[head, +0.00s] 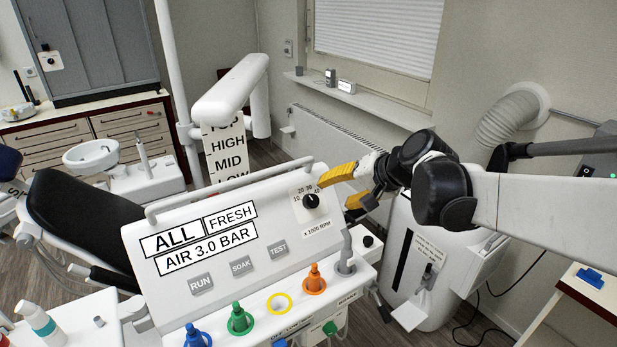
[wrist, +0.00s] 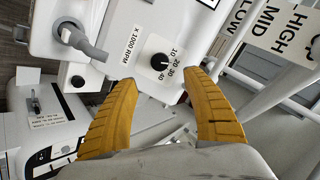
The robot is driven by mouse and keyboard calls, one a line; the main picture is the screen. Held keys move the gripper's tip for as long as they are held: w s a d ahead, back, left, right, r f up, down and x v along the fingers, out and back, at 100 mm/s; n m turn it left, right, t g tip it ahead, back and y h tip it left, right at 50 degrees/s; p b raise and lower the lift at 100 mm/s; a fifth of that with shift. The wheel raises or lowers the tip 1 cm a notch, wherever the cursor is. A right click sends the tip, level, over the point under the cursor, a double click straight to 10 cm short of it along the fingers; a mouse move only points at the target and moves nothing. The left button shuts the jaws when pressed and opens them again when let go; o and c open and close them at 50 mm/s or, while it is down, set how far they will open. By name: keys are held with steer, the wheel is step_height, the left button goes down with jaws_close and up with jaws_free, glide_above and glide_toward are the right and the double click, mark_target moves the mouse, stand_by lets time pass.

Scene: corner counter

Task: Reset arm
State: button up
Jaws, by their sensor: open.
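My gripper (head: 347,187) is at the right end of the white control panel in the head view, with its yellow fingers pointing left toward the black dial. In the wrist view my gripper (wrist: 165,95) shows two yellow fingers spread wide with nothing between them. The black dial (head: 311,201) is on the panel, with numbers around it. It also shows in the wrist view (wrist: 159,62), ahead of the gap between the fingertips. Whether a finger touches the panel cannot be told. My arm reaches in from the right edge of the head view.
The control panel (head: 215,275) has RUN, SOAK and TEST buttons and a top rail (head: 230,188). Blue, green and orange knobs stand on its lower ledge. A white sign (head: 226,150) hangs behind it. A white cabinet (head: 425,270) stands below my arm. A black dental chair (head: 85,220) is at left.

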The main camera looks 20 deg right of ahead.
steer(key=s+a+f+n+h+b, duration=0.1)
steer(key=s+f+n+b, duration=0.1)
steer(key=s, duration=0.5)
steer(key=s+a+f+n+g+h+b, duration=0.1)
steer(key=s+f+n+h+b, duration=0.1)
steer(key=s+f, duration=0.3)
steer(key=s+a+f+n+h+b, duration=0.1)
steer(key=s+a+f+n, duration=0.1)
steer(key=s, duration=0.7)
steer(key=shift+s+f+b, duration=0.35)
steer(key=shift+f+b, duration=0.05)
steer(key=shift+f, duration=0.5)
